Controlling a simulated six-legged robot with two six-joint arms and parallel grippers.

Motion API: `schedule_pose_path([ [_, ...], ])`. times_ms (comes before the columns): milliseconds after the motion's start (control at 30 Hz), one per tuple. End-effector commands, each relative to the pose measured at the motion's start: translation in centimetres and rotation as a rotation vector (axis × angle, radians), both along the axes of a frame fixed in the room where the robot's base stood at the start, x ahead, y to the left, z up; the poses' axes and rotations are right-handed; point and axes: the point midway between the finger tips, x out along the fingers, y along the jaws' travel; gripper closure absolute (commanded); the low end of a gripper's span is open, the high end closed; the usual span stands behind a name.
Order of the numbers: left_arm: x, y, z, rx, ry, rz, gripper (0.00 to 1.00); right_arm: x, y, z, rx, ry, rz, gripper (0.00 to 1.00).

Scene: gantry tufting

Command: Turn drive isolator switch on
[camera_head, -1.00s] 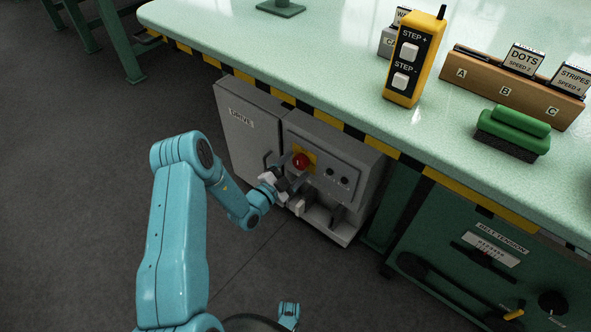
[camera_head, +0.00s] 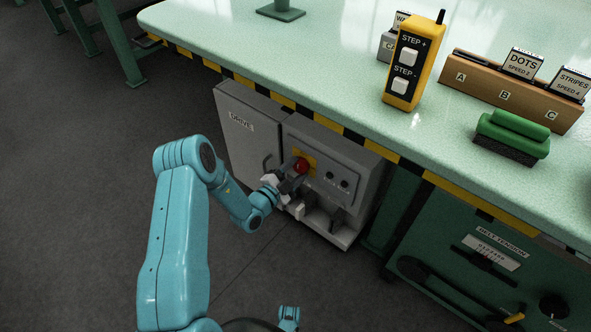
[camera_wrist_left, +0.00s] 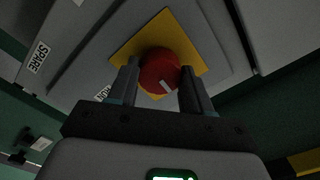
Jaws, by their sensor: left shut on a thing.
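The drive isolator switch is a round red knob (camera_head: 301,165) on a yellow plate (camera_head: 311,156), on the front of the grey drive cabinet (camera_head: 345,152) below the table. My left gripper (camera_head: 291,177) is at the knob. In the left wrist view the red knob (camera_wrist_left: 160,72) sits between the two fingers of my left gripper (camera_wrist_left: 159,84), which is shut on it. A white pointer mark on the knob points down and to the right there. A label beside the yellow plate (camera_wrist_left: 190,45) is partly hidden by a finger.
The green table (camera_head: 300,75) with a striped edge overhangs the cabinet. A yellow pendant (camera_head: 408,65), a card rack (camera_head: 500,90) and a green brush (camera_head: 513,135) are on it. A belt tension panel (camera_head: 480,275) is at lower right.

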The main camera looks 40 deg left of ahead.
Motion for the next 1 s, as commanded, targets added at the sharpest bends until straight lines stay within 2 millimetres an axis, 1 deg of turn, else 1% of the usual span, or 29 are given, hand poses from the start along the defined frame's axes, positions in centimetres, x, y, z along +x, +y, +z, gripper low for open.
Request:
schedule_pose_path([
  [267, -0.1, 0.0, 0.1, 0.211, -0.015, 0.001, 0.81, -0.2, 0.2, 0.9, 0.002, 0.002, 0.007, 0.57],
  [1000, -0.1, 0.1, 0.1, 0.912, -0.068, 0.000, 0.81, -0.5, 0.5, 2.6, 0.004, 0.010, 0.022, 0.57],
])
